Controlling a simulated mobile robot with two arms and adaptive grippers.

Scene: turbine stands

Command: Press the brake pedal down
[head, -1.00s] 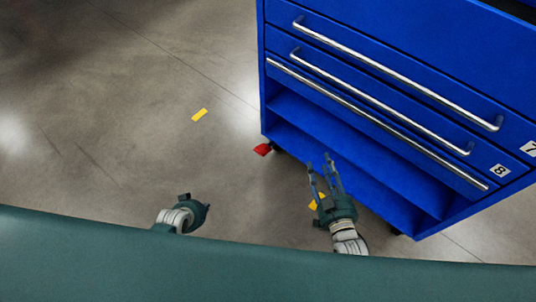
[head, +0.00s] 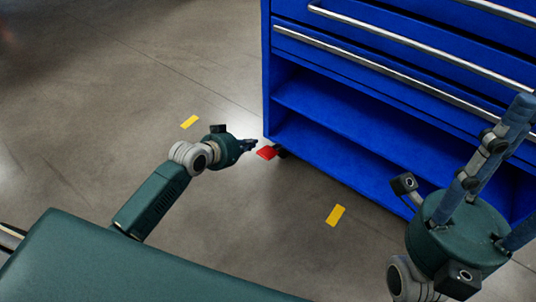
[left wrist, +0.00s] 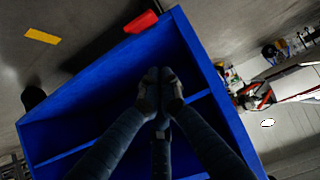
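The red brake pedal (head: 266,153) sticks out low at the near left corner of the blue cabinet (head: 330,100), by a dark caster. My left gripper (head: 253,145) is just left of the pedal in the head view, its fingertips pointing at it with a small gap. In the left wrist view the pedal (left wrist: 141,22) is beyond the fingertips, and the fingers (left wrist: 160,76) are together with nothing between them. My right gripper (head: 518,125) is large at the right, fingers up and spread, in front of the cabinet; part of it is cut off by the frame.
The cabinet has long metal drawer handles (head: 400,72) and an open lower shelf. Yellow floor marks (head: 190,121) lie left of the pedal and in front of the cabinet (head: 335,215). The floor left of the cabinet is clear.

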